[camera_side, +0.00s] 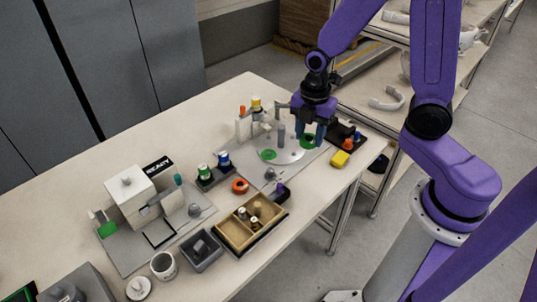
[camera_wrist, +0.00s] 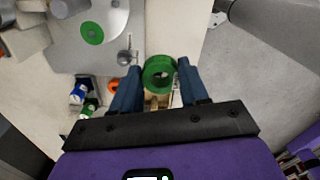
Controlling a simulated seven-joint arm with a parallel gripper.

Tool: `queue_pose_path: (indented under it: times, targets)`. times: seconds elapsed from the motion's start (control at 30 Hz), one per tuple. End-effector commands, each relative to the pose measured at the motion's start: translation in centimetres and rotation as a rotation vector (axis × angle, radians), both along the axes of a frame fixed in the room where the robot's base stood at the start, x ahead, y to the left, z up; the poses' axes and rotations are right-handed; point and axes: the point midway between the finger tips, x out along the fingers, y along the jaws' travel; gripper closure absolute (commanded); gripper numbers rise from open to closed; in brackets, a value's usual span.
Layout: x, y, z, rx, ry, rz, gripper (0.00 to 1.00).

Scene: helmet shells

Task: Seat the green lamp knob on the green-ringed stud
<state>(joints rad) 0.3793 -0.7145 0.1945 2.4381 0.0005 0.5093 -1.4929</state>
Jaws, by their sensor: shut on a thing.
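The green lamp knob (camera_wrist: 159,73) is a thick green ring shape. My gripper (camera_wrist: 160,67) is shut on it, one blue finger on each side. In the side view the knob (camera_side: 307,142) shows between the fingers of my gripper (camera_side: 308,136), at the right edge of the round grey plate. The green-ringed stud (camera_side: 268,154) is on the front left part of that plate, left of my gripper. In the wrist view it shows as a green disc with a pale centre (camera_wrist: 92,33), up and left of the knob. The knob is apart from the stud.
An orange ring (camera_side: 240,186) and a divided tan box (camera_side: 232,236) are in front.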

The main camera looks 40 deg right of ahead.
Motion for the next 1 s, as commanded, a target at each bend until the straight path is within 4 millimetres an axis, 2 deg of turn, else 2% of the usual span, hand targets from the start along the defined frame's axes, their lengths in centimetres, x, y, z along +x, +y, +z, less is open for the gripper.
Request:
queue_pose_path:
  times: [0.17,0.6,0.9,1.0]
  targets:
    - [1.4,-0.7,-0.6,-0.001,0.002,0.003,0.84]
    - [9.1,-0.2,-4.1,-0.001,0.002,0.003,0.84]
    - [12.2,0.0,-8.0,-0.001,0.003,0.003,0.84]
    - [12.9,0.1,-8.8,0.0,0.001,0.004,0.84]
